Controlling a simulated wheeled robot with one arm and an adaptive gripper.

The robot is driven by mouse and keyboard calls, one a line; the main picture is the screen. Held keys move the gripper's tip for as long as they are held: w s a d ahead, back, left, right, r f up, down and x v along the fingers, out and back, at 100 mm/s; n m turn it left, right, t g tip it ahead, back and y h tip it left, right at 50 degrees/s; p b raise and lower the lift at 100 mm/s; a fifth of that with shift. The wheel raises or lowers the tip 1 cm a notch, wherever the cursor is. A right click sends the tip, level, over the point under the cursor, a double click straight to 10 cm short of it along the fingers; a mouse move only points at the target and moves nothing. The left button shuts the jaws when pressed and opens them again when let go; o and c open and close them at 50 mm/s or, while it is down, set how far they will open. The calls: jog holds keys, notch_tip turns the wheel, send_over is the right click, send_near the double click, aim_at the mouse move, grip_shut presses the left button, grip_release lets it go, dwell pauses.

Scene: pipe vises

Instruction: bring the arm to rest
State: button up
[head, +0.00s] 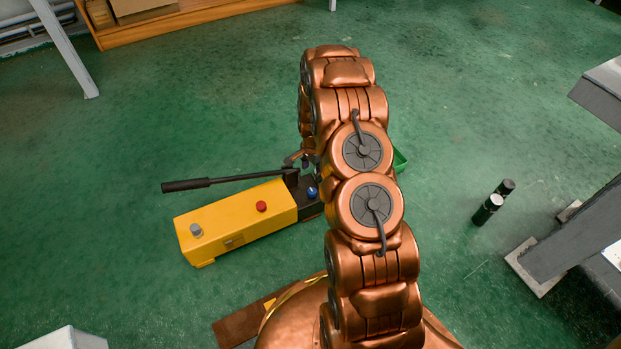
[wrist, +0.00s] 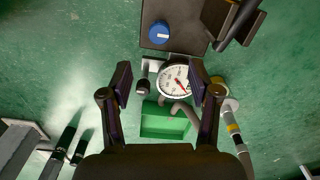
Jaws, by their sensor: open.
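My copper arm stands raised and bent in the middle of the head view and hides most of what lies behind it. In the wrist view my gripper (wrist: 160,78) is open, its two dark fingers wide apart with nothing held between them. A round white gauge (wrist: 174,80) with a red needle shows between the fingers, beyond them; I see no contact. I cannot make out the gripper clearly in the head view.
A yellow hand pump (head: 238,219) with a black lever (head: 205,184) stands left of my arm. Its blue knob (wrist: 159,32) and a green box (wrist: 165,120) are near the gauge. Green floor is open at upper left.

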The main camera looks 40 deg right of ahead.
jog(key=shift+r, duration=0.45)
